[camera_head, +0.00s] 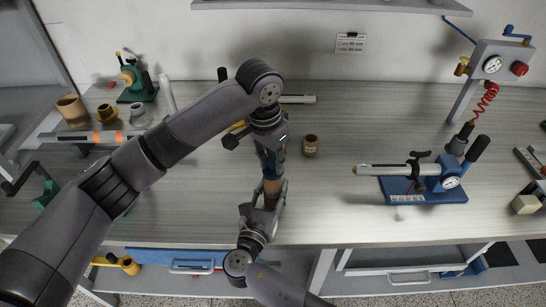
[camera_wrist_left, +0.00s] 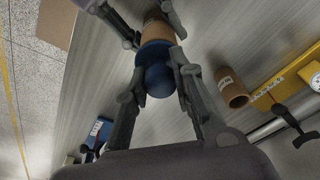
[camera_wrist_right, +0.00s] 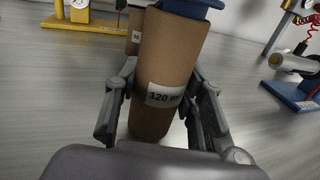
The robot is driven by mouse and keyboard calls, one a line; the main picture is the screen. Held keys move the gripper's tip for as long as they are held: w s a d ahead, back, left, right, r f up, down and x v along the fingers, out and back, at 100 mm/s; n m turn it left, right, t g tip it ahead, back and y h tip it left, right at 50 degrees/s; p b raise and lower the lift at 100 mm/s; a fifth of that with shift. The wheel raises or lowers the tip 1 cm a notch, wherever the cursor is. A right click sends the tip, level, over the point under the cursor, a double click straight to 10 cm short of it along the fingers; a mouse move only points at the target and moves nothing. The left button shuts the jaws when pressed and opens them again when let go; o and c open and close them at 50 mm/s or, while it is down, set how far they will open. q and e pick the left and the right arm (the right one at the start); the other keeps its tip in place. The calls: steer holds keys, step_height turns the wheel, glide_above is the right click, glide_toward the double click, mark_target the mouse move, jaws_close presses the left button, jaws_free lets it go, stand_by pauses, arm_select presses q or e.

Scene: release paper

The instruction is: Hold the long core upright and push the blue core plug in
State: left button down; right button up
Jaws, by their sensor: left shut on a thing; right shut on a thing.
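The long core (camera_wrist_right: 166,75) is a brown cardboard tube with a "120 m…" label, upright on the bench in the right wrist view. My right gripper (camera_wrist_right: 160,95) is shut around its middle. The blue core plug (camera_wrist_right: 190,6) is at the core's top end. In the left wrist view the plug (camera_wrist_left: 156,72) is a dark blue knob with a wider collar against the core's end (camera_wrist_left: 157,30). My left gripper (camera_wrist_left: 157,78) is shut on the plug from above. In the head view my left gripper (camera_head: 270,150) is directly above my right gripper (camera_head: 266,200). How deep the plug sits is unclear.
A short brown core (camera_head: 310,145) stands just right of the grippers. The bench (camera_head: 330,215) is clear in front.

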mark_target(267, 173)
arm_select(q)
steer(key=shift+a+f, duration=0.1)
steer(key=shift+f, duration=0.3)
steer(key=c, duration=1.3)
jaws_free()
steer(key=shift+r, duration=0.1)
step_height(267, 173, up, 12)
steer(key=s+a, duration=0.1)
steer(key=shift+s+a, duration=0.1)
arm_select(e)
steer(key=o, duration=1.2)
arm_select(q)
steer(key=shift+f, duration=0.2)
